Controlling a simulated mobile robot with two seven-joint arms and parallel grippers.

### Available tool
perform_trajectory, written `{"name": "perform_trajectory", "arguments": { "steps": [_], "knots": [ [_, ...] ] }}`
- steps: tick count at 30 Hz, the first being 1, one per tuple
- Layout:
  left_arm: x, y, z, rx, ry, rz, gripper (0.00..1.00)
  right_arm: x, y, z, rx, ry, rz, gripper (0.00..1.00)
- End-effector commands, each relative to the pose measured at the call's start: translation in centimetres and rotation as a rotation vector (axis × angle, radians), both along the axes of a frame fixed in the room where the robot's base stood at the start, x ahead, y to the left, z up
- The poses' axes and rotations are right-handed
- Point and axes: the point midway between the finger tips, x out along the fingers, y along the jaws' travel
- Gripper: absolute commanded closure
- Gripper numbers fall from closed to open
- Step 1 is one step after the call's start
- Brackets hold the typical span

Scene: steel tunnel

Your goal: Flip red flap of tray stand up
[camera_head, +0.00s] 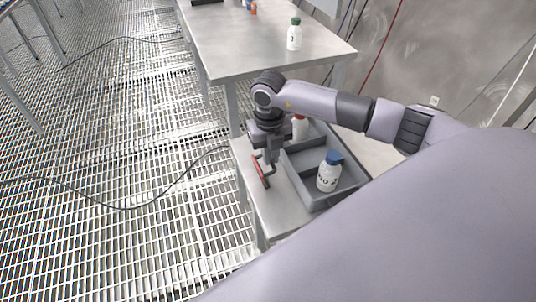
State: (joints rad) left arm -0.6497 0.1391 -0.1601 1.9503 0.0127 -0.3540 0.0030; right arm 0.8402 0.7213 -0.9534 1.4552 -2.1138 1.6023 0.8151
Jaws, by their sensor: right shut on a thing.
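The red flap (261,173) is a narrow red strip on the left part of the tray stand (287,209), left of the grey tray (317,201). My right gripper (270,158) points down over the stand, at the flap, and is shut on it. The fingers are small and partly hidden by the wrist, so the exact grip does not show. Whether the flap lies flat or is tilted is hard to tell. My left gripper is not in view.
The tray holds a white bottle with a blue cap (329,172) and a red-capped bottle (300,127), partly behind my right arm. A steel table (265,45) behind carries a green-capped bottle (294,35). A dark cable (165,190) crosses the grating floor at left.

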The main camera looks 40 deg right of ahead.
Motion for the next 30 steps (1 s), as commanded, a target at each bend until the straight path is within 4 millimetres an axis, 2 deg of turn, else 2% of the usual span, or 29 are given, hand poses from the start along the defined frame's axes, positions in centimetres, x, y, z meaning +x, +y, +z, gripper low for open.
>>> {"name": "perform_trajectory", "arguments": {
  "steps": [3, 9, 20, 21, 23, 30],
  "knots": [
    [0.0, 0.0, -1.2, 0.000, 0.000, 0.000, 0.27, -0.3, -1.0, -0.8, 0.100, -0.024, -0.004, 1.00],
    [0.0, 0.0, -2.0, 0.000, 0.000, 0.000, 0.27, -0.4, -1.5, -1.0, 0.210, -0.050, -0.002, 1.00],
    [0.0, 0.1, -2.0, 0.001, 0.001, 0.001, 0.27, -0.4, -1.6, -0.8, 0.226, -0.056, -0.002, 1.00],
    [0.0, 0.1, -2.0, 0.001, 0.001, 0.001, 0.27, -0.4, -1.6, -0.8, 0.226, -0.056, -0.002, 0.80],
    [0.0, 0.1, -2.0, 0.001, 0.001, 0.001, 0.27, -0.4, -1.6, -0.8, 0.226, -0.056, -0.002, 0.64],
    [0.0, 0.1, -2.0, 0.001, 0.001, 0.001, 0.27, -0.4, -1.6, -0.8, 0.225, -0.055, -0.002, 0.64]
  ]
}}
